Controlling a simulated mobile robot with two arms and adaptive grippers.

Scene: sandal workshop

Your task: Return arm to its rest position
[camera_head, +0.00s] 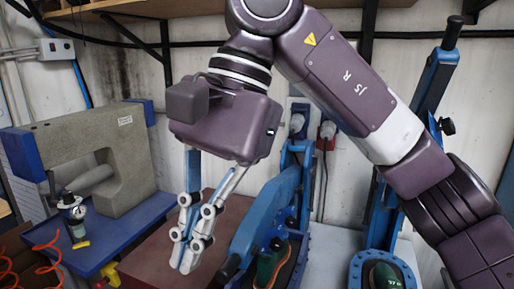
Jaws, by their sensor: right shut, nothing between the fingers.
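My right arm (345,85) comes in from the right and bends across the upper middle of the view. My right gripper (187,268) hangs from it, pointing down, with its fingers together and nothing between them. It shows in front of a reddish-brown surface (150,270), left of the blue press frame; I cannot tell its height above that surface. My left gripper is not in view.
A blue press frame (265,212) stands close right of the gripper, with a dark green sandal (270,268) below it. Another blue machine (436,75) is behind my arm. A grey-beige press (110,150) on a blue base stands left. Shelves run above.

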